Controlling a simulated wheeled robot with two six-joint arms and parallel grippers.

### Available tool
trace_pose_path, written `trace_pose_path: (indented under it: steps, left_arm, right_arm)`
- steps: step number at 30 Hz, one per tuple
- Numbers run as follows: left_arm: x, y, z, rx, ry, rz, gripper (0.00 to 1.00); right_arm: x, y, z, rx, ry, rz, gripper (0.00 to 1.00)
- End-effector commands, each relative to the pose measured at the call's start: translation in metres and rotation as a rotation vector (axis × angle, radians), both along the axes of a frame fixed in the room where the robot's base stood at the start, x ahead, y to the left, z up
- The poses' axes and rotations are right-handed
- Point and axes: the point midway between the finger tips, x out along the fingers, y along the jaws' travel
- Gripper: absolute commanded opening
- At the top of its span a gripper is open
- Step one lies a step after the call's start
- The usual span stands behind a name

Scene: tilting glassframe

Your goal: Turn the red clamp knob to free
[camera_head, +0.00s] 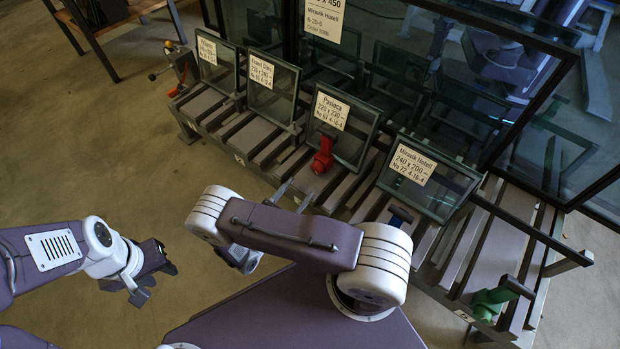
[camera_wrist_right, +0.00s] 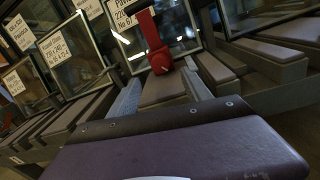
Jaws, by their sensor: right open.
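The red clamp knob (camera_head: 322,155) sits at the foot of the third small glass pane (camera_head: 343,125), on the slatted rack. In the right wrist view the red knob (camera_wrist_right: 156,42) stands just beyond the fingers, roughly between their lines. My right gripper (camera_head: 294,197) is open and empty, short of the knob and apart from it; its fingers also show in the wrist view (camera_wrist_right: 160,82). My right forearm hides part of the rack's front. My left gripper (camera_head: 156,282) is open and empty over the floor at the left, far from the rack.
Other labelled panes stand on the rack, including the fourth pane (camera_head: 428,178) with a blue knob (camera_head: 401,215) at its foot. A green clamp (camera_head: 492,302) is at the rack's right end. A large glass frame (camera_head: 475,70) rises behind. Floor at left is clear.

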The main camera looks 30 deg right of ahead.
Motion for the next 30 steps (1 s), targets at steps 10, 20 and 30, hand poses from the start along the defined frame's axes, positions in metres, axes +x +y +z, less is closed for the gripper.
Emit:
trace_pose_path:
  steps: [10, 20, 30]
  left_arm:
    - [0.0, 0.0, -0.044, 0.0, 0.001, 0.0, 0.36]
    - [0.0, 0.0, -0.046, 0.0, 0.0, 0.0, 0.36]
    - [0.0, 0.0, -0.045, 0.0, 0.001, 0.0, 0.36]
  right_arm:
    - [0.029, -0.061, -0.006, 0.001, 0.0, -0.005, 0.57]
    - [0.035, -0.071, 0.0, 0.0, 0.001, 0.0, 0.57]
    - [0.035, -0.07, -0.001, -0.001, 0.002, -0.001, 0.0]
